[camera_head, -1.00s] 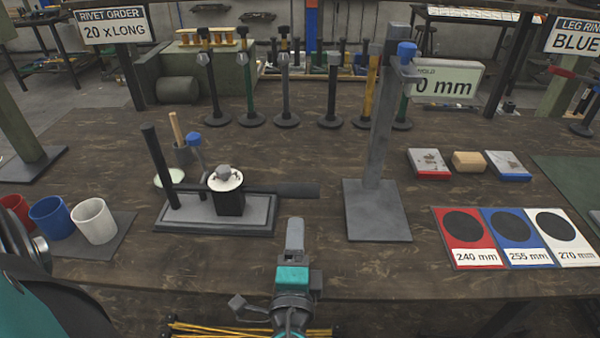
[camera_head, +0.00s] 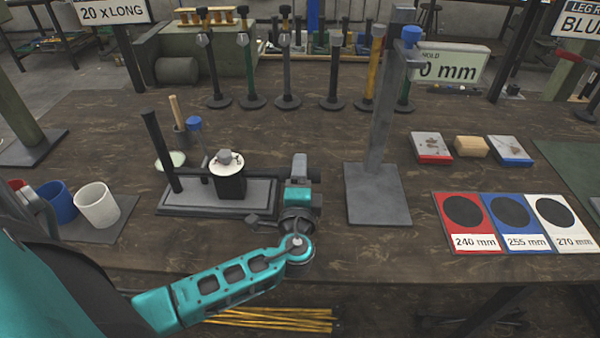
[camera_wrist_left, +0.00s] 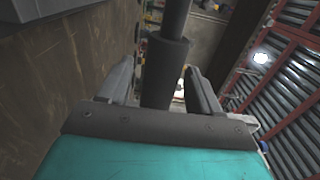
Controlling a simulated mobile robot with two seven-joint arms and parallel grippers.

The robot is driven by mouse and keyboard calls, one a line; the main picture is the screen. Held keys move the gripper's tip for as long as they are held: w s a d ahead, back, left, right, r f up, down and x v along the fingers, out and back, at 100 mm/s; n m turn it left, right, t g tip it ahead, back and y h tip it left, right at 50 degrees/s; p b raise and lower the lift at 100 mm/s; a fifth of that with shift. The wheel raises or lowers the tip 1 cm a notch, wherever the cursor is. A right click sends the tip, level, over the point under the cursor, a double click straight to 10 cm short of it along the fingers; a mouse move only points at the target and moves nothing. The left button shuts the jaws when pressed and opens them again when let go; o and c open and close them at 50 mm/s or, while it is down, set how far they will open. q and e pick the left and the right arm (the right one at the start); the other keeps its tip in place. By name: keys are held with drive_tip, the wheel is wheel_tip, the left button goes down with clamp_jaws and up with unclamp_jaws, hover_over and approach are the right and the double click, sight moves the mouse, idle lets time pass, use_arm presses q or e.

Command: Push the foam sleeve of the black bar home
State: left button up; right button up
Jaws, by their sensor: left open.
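The black bar (camera_wrist_left: 176,18) runs away from my left wrist camera, with the thicker dark foam sleeve (camera_wrist_left: 160,75) on its near part. My left gripper (camera_wrist_left: 162,66) is open, with one jaw on each side of the sleeve; I cannot tell whether either touches it. In the head view, my left gripper (camera_head: 299,168) is at the right end of the small press (camera_head: 230,182) and hides most of the sleeve there. The press has a white round top and stands on a grey base plate. My right gripper is not in view.
A tall grey post on a plate (camera_head: 378,195) stands right of my gripper. Cups (camera_head: 97,205) sit at left, coloured cards (camera_head: 510,225) at right. Several stands line the back.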

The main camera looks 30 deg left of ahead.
use_arm(q)
drive_tip(key=shift+w+a, duration=0.15)
drive_tip(key=shift+w, duration=0.1)
clamp_jaws()
idle(0.5)
